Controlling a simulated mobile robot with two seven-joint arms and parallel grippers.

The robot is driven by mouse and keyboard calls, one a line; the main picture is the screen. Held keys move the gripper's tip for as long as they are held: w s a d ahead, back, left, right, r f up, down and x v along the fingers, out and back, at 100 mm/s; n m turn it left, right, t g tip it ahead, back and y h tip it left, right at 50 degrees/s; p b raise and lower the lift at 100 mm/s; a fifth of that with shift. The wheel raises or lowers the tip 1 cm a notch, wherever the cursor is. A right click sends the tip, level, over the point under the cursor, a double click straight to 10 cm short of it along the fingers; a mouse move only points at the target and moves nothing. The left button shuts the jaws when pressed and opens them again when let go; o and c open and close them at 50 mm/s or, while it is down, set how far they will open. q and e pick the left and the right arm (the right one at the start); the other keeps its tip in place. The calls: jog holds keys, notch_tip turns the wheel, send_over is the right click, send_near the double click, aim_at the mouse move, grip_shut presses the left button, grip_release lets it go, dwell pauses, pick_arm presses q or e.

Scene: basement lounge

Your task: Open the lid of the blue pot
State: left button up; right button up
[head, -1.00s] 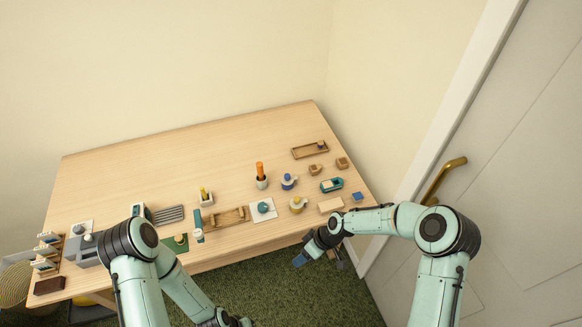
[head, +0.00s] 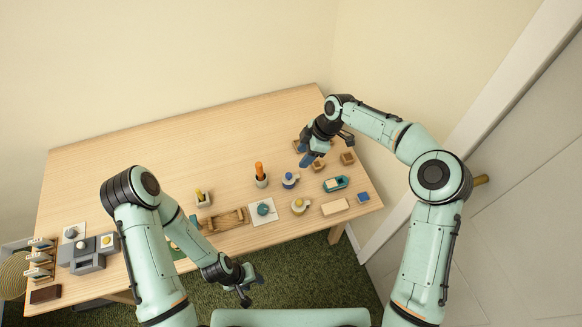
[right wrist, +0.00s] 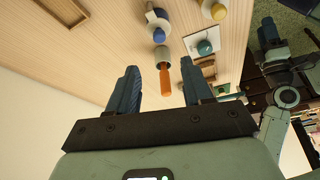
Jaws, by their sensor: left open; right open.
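A small pot with a blue top and pale lower part (head: 289,180) stands on the table, right of a holder with an orange-handled tool. Its lid looks closed, though it is small in view. It also shows near the top of the right wrist view (right wrist: 158,18), with a blue knob. My right gripper (head: 306,157) is open and empty, above the table behind and right of this pot. In the right wrist view my right gripper (right wrist: 160,75) has its fingers apart, pot beyond them. My left gripper (head: 252,288) is open and empty, in front of the table's front edge.
A yellow-topped pot (head: 299,206) and a teal round piece on a white mat (head: 264,222) stand nearby. The orange-handled tool (head: 259,169) rises tall beside the blue-topped pot. Small wooden boxes (head: 347,158) sit at right. The table's back left is clear.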

aim_at(289, 175)
jog(key=x, duration=1.1)
jog(key=shift+w, duration=0.1)
grip_shut()
